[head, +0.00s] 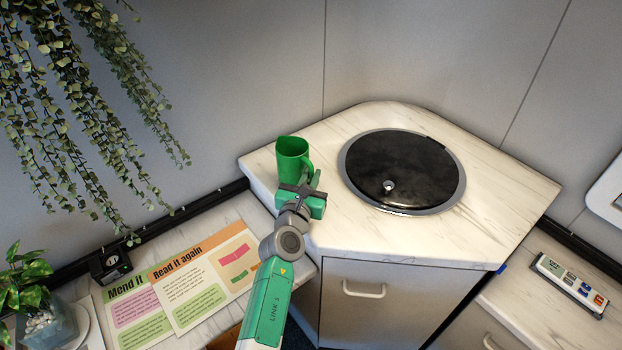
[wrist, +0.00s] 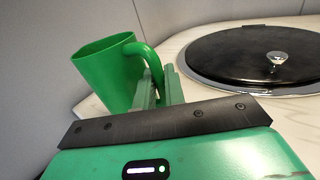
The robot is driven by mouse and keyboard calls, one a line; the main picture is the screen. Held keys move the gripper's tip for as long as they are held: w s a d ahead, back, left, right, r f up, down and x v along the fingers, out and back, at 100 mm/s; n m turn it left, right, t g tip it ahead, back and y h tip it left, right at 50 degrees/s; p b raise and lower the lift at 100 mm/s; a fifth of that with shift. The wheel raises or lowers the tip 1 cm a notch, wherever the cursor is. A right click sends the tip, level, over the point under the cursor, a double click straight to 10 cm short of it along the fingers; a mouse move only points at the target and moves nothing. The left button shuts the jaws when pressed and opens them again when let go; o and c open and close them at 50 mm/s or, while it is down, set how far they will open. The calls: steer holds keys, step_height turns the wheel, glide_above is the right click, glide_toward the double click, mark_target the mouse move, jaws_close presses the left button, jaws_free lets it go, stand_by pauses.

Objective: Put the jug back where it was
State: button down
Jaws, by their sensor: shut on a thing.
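The green jug (head: 291,157) is near the left edge of the pale corner counter, with its open top up. In the wrist view the jug (wrist: 104,75) looks slightly tilted, with its handle on the right side. My gripper (head: 312,183) is shut on the jug's handle; in the wrist view its fingers (wrist: 160,88) close around the lower part of that handle. The jug's base is partly hidden behind my gripper, so I cannot tell whether it touches the counter.
A round black lid (head: 402,168) with a metal knob sits in the corner counter (head: 455,235), right of the jug. Lower left, a desk holds printed sheets (head: 185,285), a small black box (head: 109,264) and a potted plant (head: 35,300). Vines (head: 75,100) hang upper left.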

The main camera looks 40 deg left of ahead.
steer(key=shift+f, duration=0.2)
steer(key=c, duration=1.9)
jaws_free()
steer(key=shift+f, duration=0.1)
steer(key=o, duration=0.4)
steer(key=shift+r, duration=0.35)
steer(key=shift+s+d+r+p, duration=0.15)
steer(key=shift+s+p, duration=0.2)
steer(key=shift+p, duration=0.2)
steer(key=p+v, duration=0.1)
steer(key=v, duration=0.2)
steer(key=p+v, duration=0.1)
steer(key=v, duration=0.7)
steer(key=shift+s+f+p, duration=0.2)
steer(key=shift+f+p, duration=0.05)
steer(key=shift+p, duration=0.15)
